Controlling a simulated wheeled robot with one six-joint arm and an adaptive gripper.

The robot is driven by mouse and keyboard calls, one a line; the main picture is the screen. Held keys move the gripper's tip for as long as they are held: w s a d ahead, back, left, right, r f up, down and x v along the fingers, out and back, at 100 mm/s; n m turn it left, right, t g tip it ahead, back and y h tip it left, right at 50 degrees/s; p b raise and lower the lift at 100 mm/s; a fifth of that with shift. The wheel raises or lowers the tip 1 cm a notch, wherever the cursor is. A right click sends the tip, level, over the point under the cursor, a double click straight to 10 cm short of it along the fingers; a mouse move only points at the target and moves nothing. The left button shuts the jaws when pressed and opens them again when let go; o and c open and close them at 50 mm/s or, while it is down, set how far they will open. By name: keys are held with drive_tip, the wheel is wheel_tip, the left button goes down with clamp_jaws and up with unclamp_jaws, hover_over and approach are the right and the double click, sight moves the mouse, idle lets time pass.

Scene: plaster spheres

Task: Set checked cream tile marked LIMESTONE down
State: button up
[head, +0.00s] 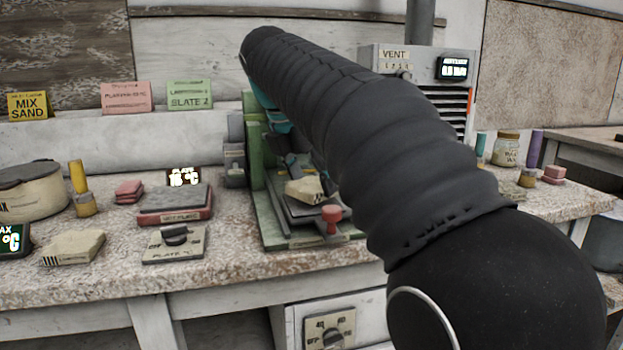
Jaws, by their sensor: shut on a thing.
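A cream tile (305,190) is at the green-framed machine, over its dark metal bed. My gripper (297,172) comes down on it from above and is shut on it. The tile sits slightly tilted in the picture. I cannot tell whether it touches the bed, and no checks or lettering can be read on it. My black-sleeved arm covers the machine's right side and part of my gripper. A second cream block (72,248) with dark stripes on its end lies on the bench at the left.
The green machine (256,205) has a red knob (332,214) in front. A vent box (392,62) stands behind. The bench front (225,268) is clear.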

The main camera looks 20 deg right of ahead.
drive_tip(key=shift+f+b, duration=0.3)
drive_tip(key=shift+f, duration=0.35)
drive_tip(key=o, duration=1.4)
drive_tip(key=shift+r+p, duration=2)
drive_tip(key=shift+p, duration=0.25)
